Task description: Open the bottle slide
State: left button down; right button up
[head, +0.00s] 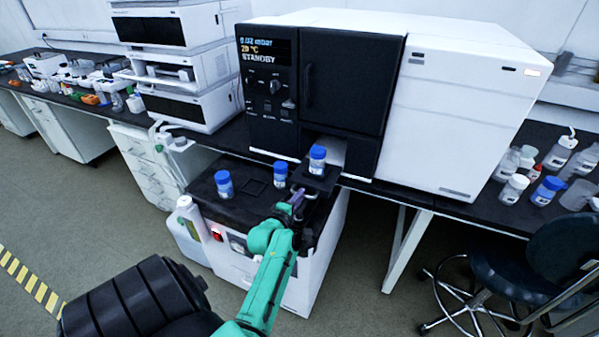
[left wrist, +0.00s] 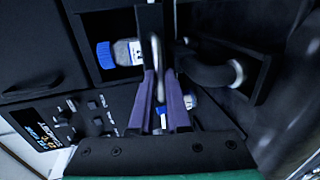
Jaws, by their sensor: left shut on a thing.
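The bottle slide (head: 318,181) is a black tray that sticks out from the low opening of the black-fronted instrument (head: 345,85). A blue-capped bottle (head: 317,159) stands upright on it. My left gripper (head: 296,198) is at the slide's front edge. In the left wrist view its purple fingers (left wrist: 160,95) are shut on a thin silver handle (left wrist: 156,55) on the slide. A blue-capped bottle (left wrist: 122,53) shows left of the fingers, and another is partly hidden behind them. My right gripper is not in view.
Two blue-capped bottles, one at left (head: 223,184) and one in the middle (head: 280,174), stand on the black top of a low white unit. Several bottles (head: 548,190) stand on the right bench. A stool (head: 560,250) is at the right.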

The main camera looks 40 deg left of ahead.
pick_arm(q)
jog(key=c, duration=0.9)
grip_release()
jog(key=shift+s+d, duration=0.1)
jog(key=shift+s, duration=0.05)
jog(key=p+v, duration=0.7)
jog(key=v, duration=0.7)
jog(key=shift+d+p, duration=0.1)
jog(key=shift+p, duration=0.3)
